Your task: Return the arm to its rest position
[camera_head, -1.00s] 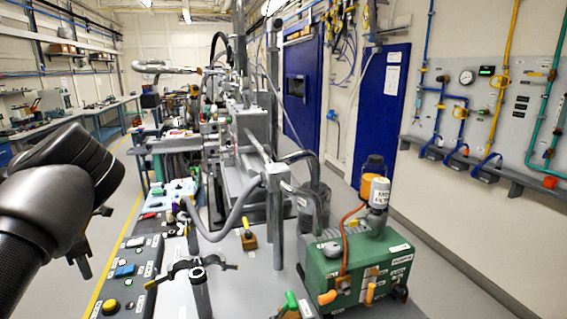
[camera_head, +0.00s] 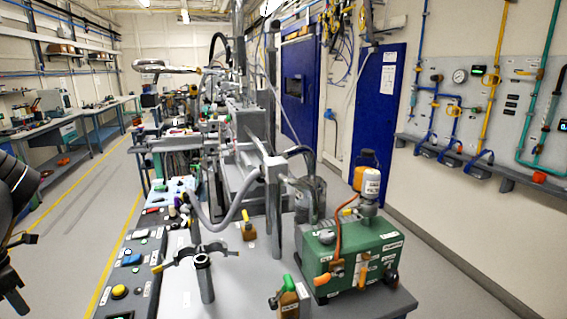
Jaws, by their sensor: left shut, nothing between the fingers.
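My left arm (camera_head: 14,190) shows as a dark rounded link at the left edge, mostly cut off by the frame. My left gripper (camera_head: 14,296) hangs below it, over the floor left of the control panel. It is shut with nothing held. It is apart from the bench and touches nothing that I can see. My right arm and right gripper are out of view.
The floor aisle (camera_head: 75,225) at left is clear. Piping covers the right wall panel (camera_head: 490,85).

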